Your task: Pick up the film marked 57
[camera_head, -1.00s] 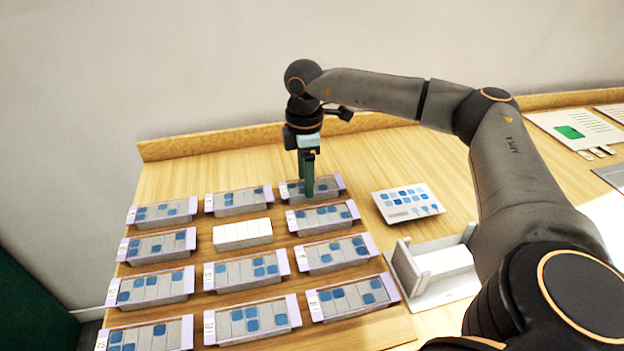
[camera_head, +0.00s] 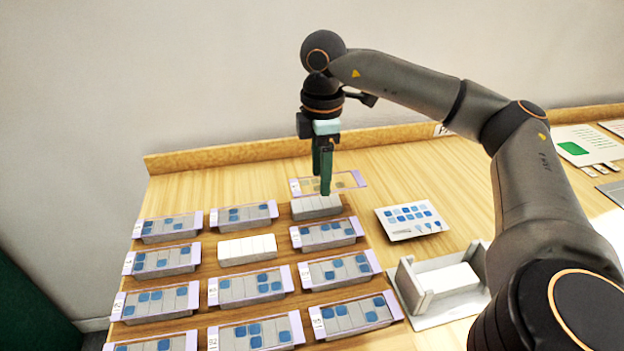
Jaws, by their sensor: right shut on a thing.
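My right gripper (camera_head: 322,188) is shut on a clear film (camera_head: 346,181) with pale purple ends. It holds the film roughly level, a little above a grey block (camera_head: 315,207) in the back row, right column. The block's top shows bare under the film. The fingers cover part of the film, and its number is too small to read. My left gripper is not in view.
Other films with blue squares lie on blocks in rows, such as one in the back middle (camera_head: 245,215). One white block (camera_head: 247,250) has no film. A card with blue squares (camera_head: 411,220) and a grey holder (camera_head: 440,285) stand to the right.

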